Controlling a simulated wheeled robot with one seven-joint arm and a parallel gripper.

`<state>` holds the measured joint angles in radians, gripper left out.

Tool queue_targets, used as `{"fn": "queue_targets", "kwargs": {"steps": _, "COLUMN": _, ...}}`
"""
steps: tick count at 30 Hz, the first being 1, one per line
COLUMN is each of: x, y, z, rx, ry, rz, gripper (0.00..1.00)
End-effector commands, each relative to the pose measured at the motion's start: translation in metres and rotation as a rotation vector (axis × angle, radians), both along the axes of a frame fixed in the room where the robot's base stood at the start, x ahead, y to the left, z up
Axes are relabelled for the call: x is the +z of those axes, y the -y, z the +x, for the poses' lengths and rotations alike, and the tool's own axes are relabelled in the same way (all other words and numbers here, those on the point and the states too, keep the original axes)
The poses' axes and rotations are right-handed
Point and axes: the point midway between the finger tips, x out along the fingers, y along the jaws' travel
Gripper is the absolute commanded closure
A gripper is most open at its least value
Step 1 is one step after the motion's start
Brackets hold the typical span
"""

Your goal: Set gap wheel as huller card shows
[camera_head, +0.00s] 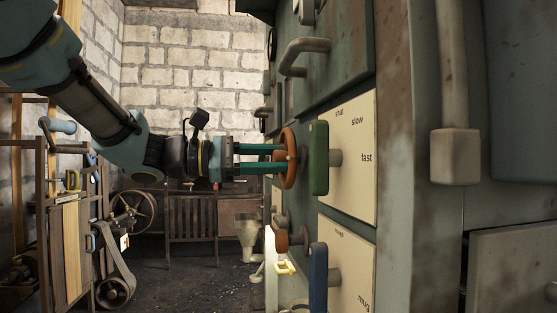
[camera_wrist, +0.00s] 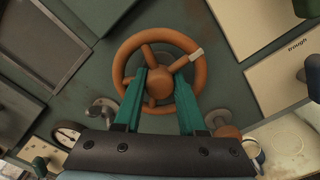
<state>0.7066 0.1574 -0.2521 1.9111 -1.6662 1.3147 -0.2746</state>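An orange handwheel (camera_wrist: 202,76) with several spokes and a round hub (camera_wrist: 159,83) faces the wrist camera; a pale mark (camera_wrist: 196,54) sits on its upper right rim. In the head view the wheel (camera_head: 289,158) shows edge-on at the machine's front. My gripper (camera_head: 280,158) reaches it from the left. Its two teal fingers are apart, one on each side of the hub (camera_wrist: 166,73); whether they touch it I cannot tell. The huller card cannot be made out in either view.
A green lever (camera_head: 319,158) stands beside the wheel on a plate (camera_head: 354,181) marked slow and fast. A blue lever (camera_head: 318,272) and a smaller orange knob (camera_head: 282,241) are lower. A grey bar handle (camera_head: 301,52) juts out above. A belt-driven machine (camera_head: 114,287) stands at left.

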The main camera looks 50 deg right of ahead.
Motion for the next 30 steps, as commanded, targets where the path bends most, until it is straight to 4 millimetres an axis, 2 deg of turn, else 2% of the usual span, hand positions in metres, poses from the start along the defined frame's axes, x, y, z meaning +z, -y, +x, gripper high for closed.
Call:
{"fn": "queue_targets", "kwargs": {"steps": 3, "x": 0.0, "y": 0.0, "z": 0.0, "rx": 0.0, "ry": -0.001, "rz": 0.001, "gripper": 0.49}}
{"fn": "queue_targets", "kwargs": {"steps": 10, "x": 0.0, "y": 0.0, "z": 0.001, "rx": 0.001, "ry": 0.0, "rz": -0.001, "gripper": 0.49}}
{"fn": "queue_targets", "kwargs": {"steps": 14, "x": 0.0, "y": -0.008, "z": 0.007, "rx": 0.001, "ry": 0.0, "rz": -0.001, "gripper": 0.49}}
{"fn": "queue_targets", "kwargs": {"steps": 24, "x": -0.001, "y": -0.057, "z": 0.048, "rx": 0.005, "ry": 0.0, "rz": -0.001, "gripper": 0.49}}
{"fn": "queue_targets", "kwargs": {"steps": 30, "x": -0.001, "y": -0.078, "z": 0.065, "rx": 0.004, "ry": 0.0, "rz": -0.001, "gripper": 0.49}}
